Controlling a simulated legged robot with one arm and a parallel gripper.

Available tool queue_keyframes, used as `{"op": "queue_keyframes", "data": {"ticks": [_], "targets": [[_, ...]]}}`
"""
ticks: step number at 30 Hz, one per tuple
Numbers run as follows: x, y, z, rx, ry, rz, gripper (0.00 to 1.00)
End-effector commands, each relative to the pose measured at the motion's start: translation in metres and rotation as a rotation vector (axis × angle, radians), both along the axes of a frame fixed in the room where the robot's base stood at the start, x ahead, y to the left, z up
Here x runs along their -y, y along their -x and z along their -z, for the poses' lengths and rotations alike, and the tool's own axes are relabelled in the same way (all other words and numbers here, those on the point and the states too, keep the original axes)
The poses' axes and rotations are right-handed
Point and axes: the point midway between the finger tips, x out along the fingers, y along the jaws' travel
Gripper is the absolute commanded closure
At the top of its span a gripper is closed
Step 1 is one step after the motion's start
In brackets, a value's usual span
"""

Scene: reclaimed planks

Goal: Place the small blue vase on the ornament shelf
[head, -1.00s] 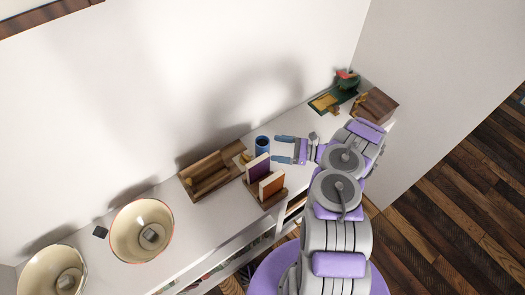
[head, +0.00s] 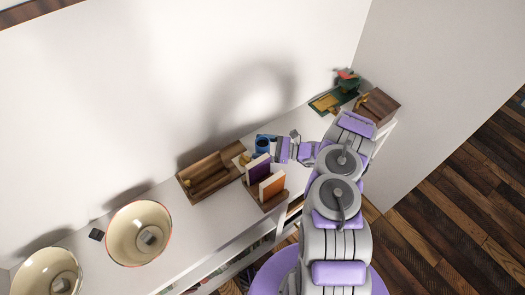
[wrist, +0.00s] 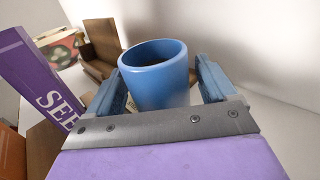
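The small blue vase (head: 261,146) stands upright on the white surface, beside the books. In the wrist view the vase (wrist: 157,85) is a round blue cup shape with a dark opening, between my two blue fingers. My gripper (head: 270,146) reaches around it from the right, one finger on each side. The fingers are spread, with a narrow gap at the right finger; contact on the left is unclear. A brown wooden piece with raised compartments (head: 203,184) lies left of the vase; I cannot tell whether it is the ornament shelf.
A wooden holder with a purple book (head: 258,167) and an orange-edged book (head: 272,184) stands close in front of the vase. Two cream bowls (head: 139,234) are at the left. A green ornament (head: 347,82) and wooden box (head: 377,105) stand at the far right.

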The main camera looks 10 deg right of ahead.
Motion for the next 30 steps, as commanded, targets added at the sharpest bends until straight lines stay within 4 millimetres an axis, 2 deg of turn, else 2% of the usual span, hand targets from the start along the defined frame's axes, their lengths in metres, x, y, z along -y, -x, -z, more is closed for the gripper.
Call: {"op": "queue_keyframes", "data": {"ticks": [2,19,26,30], "targets": [[0.000,0.000,0.000,0.000,0.000,0.000,0.23],[0.000,0.000,0.000,0.000,0.000,0.000,0.77],[0.000,0.000,-0.002,0.000,0.000,0.000,0.78],[0.000,0.000,-0.011,0.000,-0.001,0.001,0.78]]}}
